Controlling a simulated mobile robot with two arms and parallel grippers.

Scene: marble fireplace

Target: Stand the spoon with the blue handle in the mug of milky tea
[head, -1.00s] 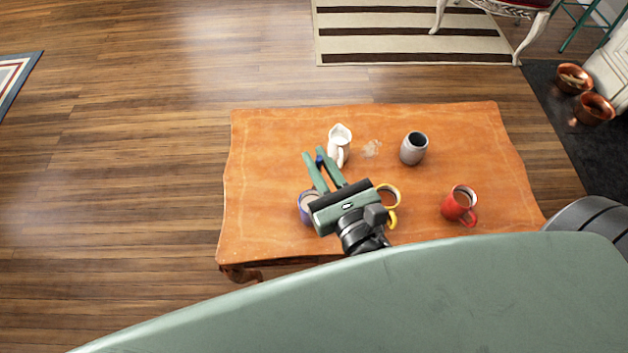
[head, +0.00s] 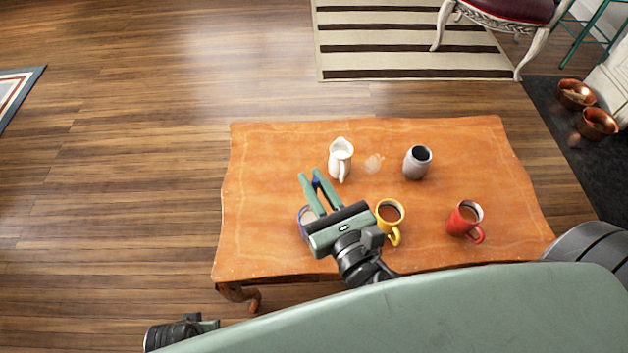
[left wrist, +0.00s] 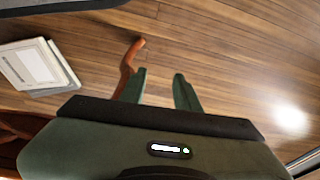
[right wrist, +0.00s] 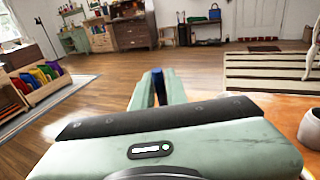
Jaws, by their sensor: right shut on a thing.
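My right gripper (head: 310,175) is shut on the blue handle (head: 316,184) of the spoon, over the left part of the table. The handle also shows between the fingers in the right wrist view (right wrist: 158,85); the spoon's lower end is hidden. A blue-rimmed mug (head: 303,220) stands below the gripper, mostly hidden by it. A strip of its pale contents shows; I cannot tell whether the spoon touches it. A yellow mug (head: 398,233) and a red mug (head: 461,221) hold darker brown drinks. My left gripper (left wrist: 160,75) is open and empty, low beside the table.
A white jug (head: 341,162) and a grey cup (head: 416,163) stand farther back on the orange wooden table (head: 270,140). A pale smudge lies between them. The yellow mug is close to the right of my right gripper. A table leg (left wrist: 128,70) is near my left gripper.

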